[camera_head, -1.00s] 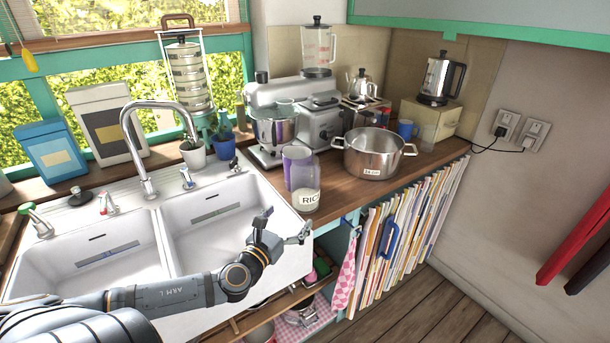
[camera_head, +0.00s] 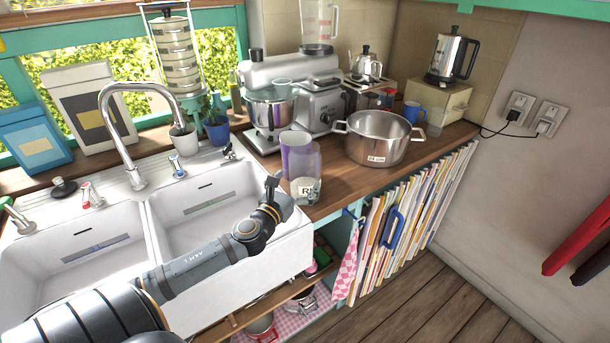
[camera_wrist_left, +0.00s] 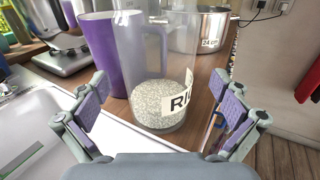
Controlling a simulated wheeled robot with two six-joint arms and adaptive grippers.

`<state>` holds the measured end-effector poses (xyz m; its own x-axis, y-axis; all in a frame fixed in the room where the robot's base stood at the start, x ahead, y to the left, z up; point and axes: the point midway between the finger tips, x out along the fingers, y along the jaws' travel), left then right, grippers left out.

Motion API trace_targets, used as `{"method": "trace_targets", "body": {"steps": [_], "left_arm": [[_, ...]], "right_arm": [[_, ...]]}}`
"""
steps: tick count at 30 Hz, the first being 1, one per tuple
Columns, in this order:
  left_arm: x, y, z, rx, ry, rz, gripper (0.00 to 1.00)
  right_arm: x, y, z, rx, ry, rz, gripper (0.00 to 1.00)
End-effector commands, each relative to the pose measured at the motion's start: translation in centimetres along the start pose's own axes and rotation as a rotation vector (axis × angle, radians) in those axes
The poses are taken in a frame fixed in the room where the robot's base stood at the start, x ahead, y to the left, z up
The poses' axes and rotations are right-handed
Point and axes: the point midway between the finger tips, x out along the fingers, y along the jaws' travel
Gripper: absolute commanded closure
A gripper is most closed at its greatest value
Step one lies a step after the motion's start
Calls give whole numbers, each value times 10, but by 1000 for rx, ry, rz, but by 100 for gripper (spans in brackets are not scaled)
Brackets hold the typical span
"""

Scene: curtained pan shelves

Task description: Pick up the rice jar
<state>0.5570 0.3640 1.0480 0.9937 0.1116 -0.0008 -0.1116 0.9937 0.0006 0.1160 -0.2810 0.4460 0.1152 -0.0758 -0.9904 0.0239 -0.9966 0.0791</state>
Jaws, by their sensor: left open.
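The rice jar (camera_head: 307,162) is a clear glass jar with pale rice in its bottom and a white label. It stands upright on the wooden counter near its front edge, right of the sink. In the left wrist view the rice jar (camera_wrist_left: 152,98) shows between the spread fingers, with a gap on each side. My left gripper (camera_head: 288,190) is open and empty, close in front of the jar and partly covering its lower part. The open fingers of the left gripper (camera_wrist_left: 160,86) also show in the wrist view. My right gripper is not in view.
A purple cup (camera_head: 290,143) stands just behind and left of the jar. A steel pot (camera_head: 376,145) is to the right, and a stand mixer (camera_head: 290,90) is behind. The white sink (camera_head: 205,205) lies left, with its tap (camera_head: 125,130) rising above it.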

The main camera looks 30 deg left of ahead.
Motion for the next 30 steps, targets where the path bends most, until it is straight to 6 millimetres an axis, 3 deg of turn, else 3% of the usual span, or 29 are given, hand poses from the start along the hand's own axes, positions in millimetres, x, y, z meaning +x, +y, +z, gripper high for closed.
{"method": "trace_targets", "body": {"steps": [4,9,18,30], "left_arm": [[21,3,2,-8,-3,5,0],[45,4,1,-6,-1,3,0],[50,3,-3,0,0,0,1],[50,3,-3,0,1,0,56]], "right_arm": [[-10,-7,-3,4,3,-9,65],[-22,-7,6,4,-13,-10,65],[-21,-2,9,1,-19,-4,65],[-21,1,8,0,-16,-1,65]]}}
